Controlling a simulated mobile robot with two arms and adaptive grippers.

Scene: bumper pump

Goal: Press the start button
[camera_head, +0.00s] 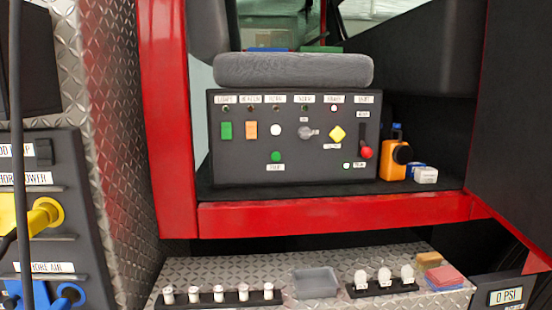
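A dark control box (235,172) stands in the red-framed opening in the head view. A round green button (276,156) sits low on its face, left of centre, with a small white label (275,167) under it that is too small to read surely. Above it is a row with a green rectangular switch (226,130), an orange one (251,130), a round white button (276,130), a grey knob (308,133) and a yellow diamond-shaped control (338,133). A red-ended lever (366,152) is at the right. Neither gripper is in view, and nothing covers the green button.
A grey cushion (293,70) overhangs the box top. An orange and black object (395,158) stands right of the box. A red ledge (330,215) runs below. A lower diamond-plate shelf (215,270) holds bulbs, a grey tray (316,283) and sponges. Yellow and blue handles are far left.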

